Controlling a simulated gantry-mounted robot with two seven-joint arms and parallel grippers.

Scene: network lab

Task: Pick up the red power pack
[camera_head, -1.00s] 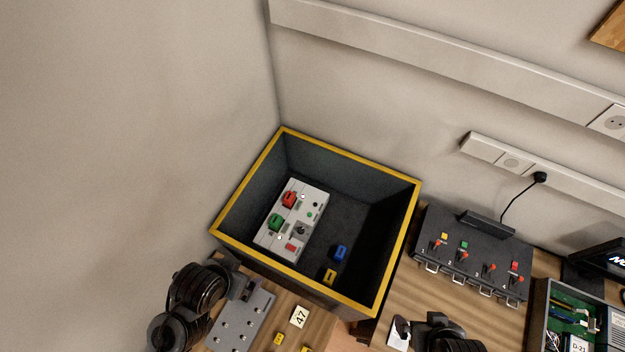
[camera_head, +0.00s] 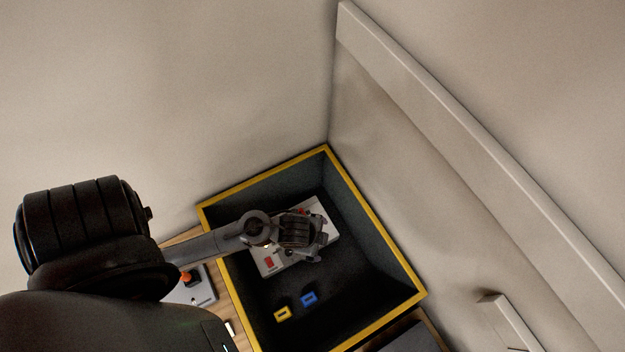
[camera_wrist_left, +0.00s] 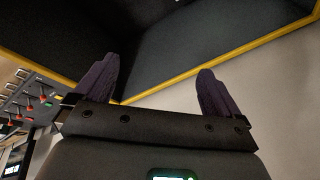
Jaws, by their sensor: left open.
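A white panel (camera_head: 265,268) lies inside the dark crate (camera_head: 375,255) with yellow rims. My left gripper (camera_head: 302,232) reaches into the crate from the left, over the panel. In the left wrist view its two dark fingers (camera_wrist_left: 155,88) stand wide apart with nothing between them. The red power pack is not clearly seen; the gripper covers the part of the panel where red and green blocks showed earlier. A small flat red patch (camera_head: 269,262) shows on the panel below the gripper. My right gripper is not in view.
A yellow block (camera_head: 283,314) and a blue block (camera_head: 308,299) lie on the crate floor below the panel. Walls stand close behind the crate. The crate floor right of the panel is clear.

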